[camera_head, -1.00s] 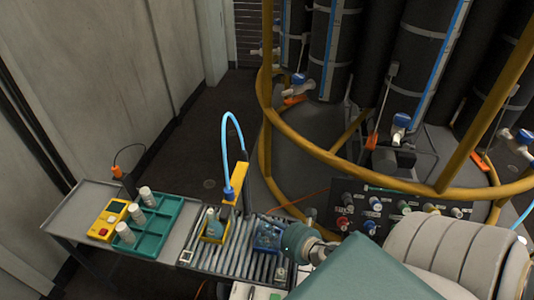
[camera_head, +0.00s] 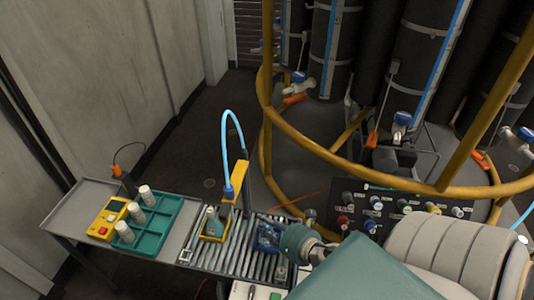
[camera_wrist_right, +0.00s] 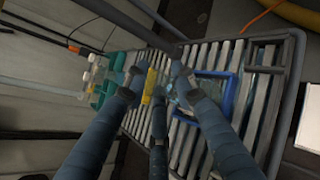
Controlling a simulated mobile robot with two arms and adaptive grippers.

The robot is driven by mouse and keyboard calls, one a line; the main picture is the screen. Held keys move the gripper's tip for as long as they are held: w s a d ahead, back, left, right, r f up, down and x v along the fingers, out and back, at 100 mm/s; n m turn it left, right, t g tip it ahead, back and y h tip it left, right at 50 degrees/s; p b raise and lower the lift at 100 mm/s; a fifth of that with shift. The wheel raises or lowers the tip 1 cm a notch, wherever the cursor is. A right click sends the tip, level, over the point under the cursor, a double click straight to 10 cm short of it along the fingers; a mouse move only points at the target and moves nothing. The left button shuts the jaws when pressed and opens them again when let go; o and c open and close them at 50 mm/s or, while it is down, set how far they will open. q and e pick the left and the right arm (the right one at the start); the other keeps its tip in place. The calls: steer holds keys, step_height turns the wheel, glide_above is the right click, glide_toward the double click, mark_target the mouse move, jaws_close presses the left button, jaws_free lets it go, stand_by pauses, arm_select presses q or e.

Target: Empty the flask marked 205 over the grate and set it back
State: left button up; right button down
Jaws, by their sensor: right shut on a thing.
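My right gripper (camera_head: 280,239) is over the blue-rimmed tray (camera_head: 256,244) on the slatted grate (camera_head: 236,256). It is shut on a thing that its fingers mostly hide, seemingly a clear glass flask. In the right wrist view its fingers (camera_wrist_right: 157,76) point down at the grate, with the blue-rimmed tray (camera_wrist_right: 232,99) beside them. Another small flask (camera_head: 213,219) with greenish-blue contents stands in the yellow tray (camera_head: 205,238). I cannot read the mark 205 on any flask. My left gripper is out of view.
A teal rack (camera_head: 153,241) with several white-capped vials and a yellow meter (camera_head: 108,219) are on the left of the bench. A yellow post (camera_head: 236,181) with a blue hose rises behind the grate. A yellow rail (camera_head: 345,155) and a valve panel (camera_head: 385,207) lie behind right.

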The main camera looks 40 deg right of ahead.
steer(key=shift+f, duration=0.3)
steer(key=c, duration=1.3)
jaws_free()
steer(key=shift+c, duration=0.2)
steer(key=shift+o, duration=0.6)
steer(key=o, duration=0.5)
steer(key=shift+c, duration=0.2)
step_height(320, 180, up, 6)
steer(key=p, duration=0.5)
steer(key=shift+p, duration=0.35)
